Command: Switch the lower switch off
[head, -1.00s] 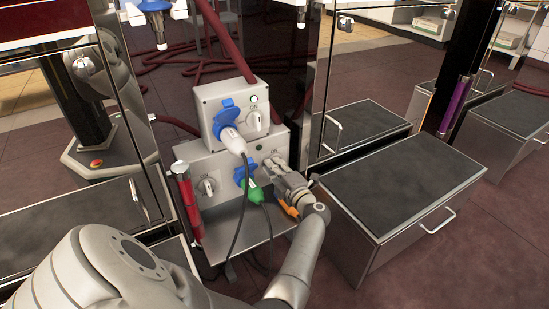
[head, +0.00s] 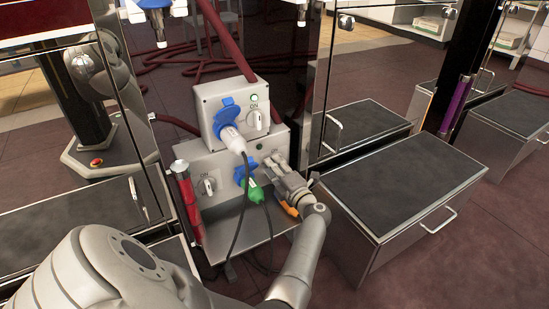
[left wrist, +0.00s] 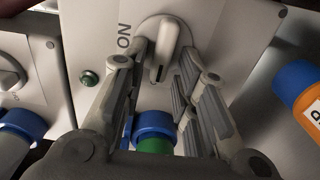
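A grey box with a sloped front holds the lower switch, a white rotary knob (left wrist: 163,50) with "ON" printed beside it. In the head view, my left gripper (head: 274,163) is at this knob on the box's right side and mostly covers it. In the left wrist view, my left gripper (left wrist: 164,65) has its fingers apart, one on each side of the knob. A gap shows beside the right finger; contact on the left is unclear. A dark green lamp (left wrist: 89,77) sits beside the knob. My right gripper is not in view.
A smaller box on top has another switch (head: 254,121) and a blue socket with a white plug (head: 232,139). Another knob (head: 208,186) is at the lower left. A green plug (head: 253,191) with a hanging cable and an orange plug (head: 288,209) are close to my gripper.

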